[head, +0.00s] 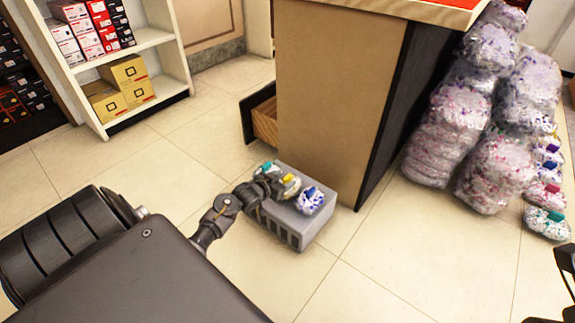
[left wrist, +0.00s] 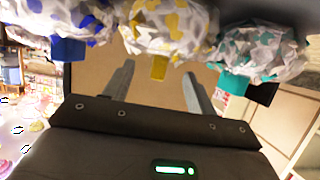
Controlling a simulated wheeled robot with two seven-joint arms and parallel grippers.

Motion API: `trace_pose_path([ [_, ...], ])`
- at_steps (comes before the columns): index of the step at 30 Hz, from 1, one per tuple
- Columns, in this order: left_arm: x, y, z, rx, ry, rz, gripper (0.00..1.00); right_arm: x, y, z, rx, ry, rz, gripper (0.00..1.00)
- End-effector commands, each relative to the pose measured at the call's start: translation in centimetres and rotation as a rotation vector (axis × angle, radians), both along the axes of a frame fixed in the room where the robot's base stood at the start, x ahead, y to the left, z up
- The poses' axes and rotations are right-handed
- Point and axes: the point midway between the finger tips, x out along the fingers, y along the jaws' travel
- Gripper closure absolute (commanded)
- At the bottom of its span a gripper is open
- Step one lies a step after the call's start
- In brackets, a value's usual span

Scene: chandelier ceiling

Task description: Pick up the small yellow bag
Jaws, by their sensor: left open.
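The small yellow bag (head: 291,186) is a white-and-yellow patterned bundle with a yellow tag. It sits in the middle of a row on top of a grey box (head: 296,232). In the left wrist view the yellow bag (left wrist: 165,27) is at the top centre, its yellow tag hanging toward the jaws. My left gripper (head: 272,186) is at the near left side of the yellow bag. In the left wrist view its fingers (left wrist: 159,78) are apart, on either side of the yellow tag, with nothing clamped.
A blue bag (head: 311,200) and a teal bag (head: 267,169) flank the yellow one closely. A tan counter (head: 335,95) with an open drawer (head: 264,120) stands behind the box. Bagged piles (head: 460,120) are at right, a shelf (head: 145,45) at back left. The front floor is clear.

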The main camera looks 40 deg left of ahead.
Motion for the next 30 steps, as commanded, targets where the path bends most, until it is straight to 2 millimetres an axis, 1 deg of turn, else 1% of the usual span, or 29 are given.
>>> trace_pose_path([
  [2, 0.2, 0.0, -0.1, 0.0, 0.0, 0.0, 0.44, -0.1, 0.1, -0.1, -0.001, -0.004, 0.002, 0.64],
  [4, 0.9, -0.2, -0.5, 0.0, -0.001, 0.0, 0.44, -0.3, 0.3, -0.2, -0.005, -0.02, 0.012, 0.64],
  [6, 1.8, -0.3, -0.8, 0.0, -0.003, -0.001, 0.44, -0.9, 0.8, -0.2, -0.012, -0.049, 0.027, 0.64],
  [9, 3.1, -0.6, -1.2, -0.001, -0.002, 0.0, 0.44, -1.1, 1.0, 0.1, -0.005, -0.073, 0.034, 0.64],
  [13, 4.5, -0.5, -1.6, -0.001, -0.001, 0.001, 0.44, -1.1, 1.0, 0.7, 0.012, -0.084, 0.035, 0.64],
  [16, 4.9, -0.5, -1.6, 0.0, 0.0, 0.001, 0.44, -1.1, 1.0, 1.1, 0.018, -0.087, 0.035, 0.64],
  [22, 5.0, -0.5, -1.4, 0.0, 0.001, 0.001, 0.44, -1.1, 1.0, 1.2, 0.017, -0.086, 0.034, 0.64],
  [23, 5.0, -0.5, -1.4, 0.0, 0.001, 0.001, 0.46, -1.1, 1.0, 1.2, 0.017, -0.086, 0.034, 0.64],
  [30, 4.9, -0.5, -1.5, 0.0, 0.001, 0.001, 0.78, -1.1, 1.0, 1.2, 0.018, -0.087, 0.034, 0.64],
])
